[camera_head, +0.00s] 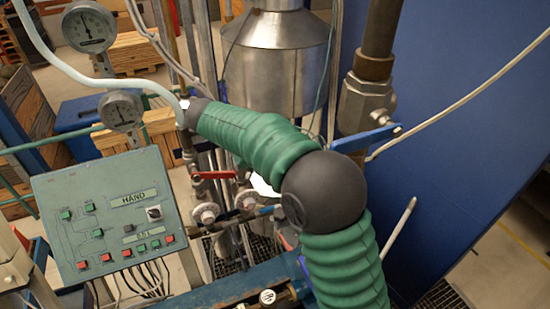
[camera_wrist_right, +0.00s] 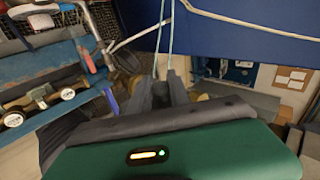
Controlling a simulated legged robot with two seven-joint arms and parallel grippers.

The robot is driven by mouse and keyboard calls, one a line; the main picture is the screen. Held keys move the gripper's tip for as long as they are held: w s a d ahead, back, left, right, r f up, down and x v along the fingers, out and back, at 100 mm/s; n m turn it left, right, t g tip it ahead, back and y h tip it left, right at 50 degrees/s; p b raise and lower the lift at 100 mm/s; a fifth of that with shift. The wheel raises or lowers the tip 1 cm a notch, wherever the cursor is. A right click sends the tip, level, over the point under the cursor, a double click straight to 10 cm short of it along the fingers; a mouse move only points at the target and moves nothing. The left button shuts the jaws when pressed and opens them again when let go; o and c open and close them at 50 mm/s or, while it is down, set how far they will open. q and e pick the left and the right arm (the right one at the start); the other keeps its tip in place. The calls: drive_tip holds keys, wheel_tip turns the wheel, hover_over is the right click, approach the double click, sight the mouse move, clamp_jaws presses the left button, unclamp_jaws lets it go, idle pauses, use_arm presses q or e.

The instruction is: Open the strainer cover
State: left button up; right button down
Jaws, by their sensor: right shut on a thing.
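In the right wrist view, my right gripper (camera_wrist_right: 165,92) has its two dark fingers close together, shut on a small dark part between them that I cannot identify. Two thin pale strands run up from beside the fingertips. In the head view my green-sleeved arm comes in from the bottom right, bends at a dark joint and reaches up and left; the gripper fingers cannot be made out there. I cannot pick out the strainer cover with certainty in either view. My left gripper is not in view.
A control panel (camera_head: 108,222) stands at left, below two gauges (camera_head: 88,28). A red-handled valve (camera_head: 213,175) and a blue-handled valve (camera_head: 366,138) are on the pipework. A metal vessel (camera_head: 278,65) stands behind. A blue wall (camera_head: 470,130) closes the right side.

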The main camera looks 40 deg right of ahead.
drive_tip(key=shift+w+f+n+g, duration=0.25)
drive_tip(key=shift+f+n+g, duration=0.1)
drive_tip(key=shift+g, duration=0.15)
drive_tip(key=c, duration=1.3)
unclamp_jaws()
drive_tip(key=shift+o, duration=0.2)
drive_tip(key=shift+w+d+f, duration=0.1)
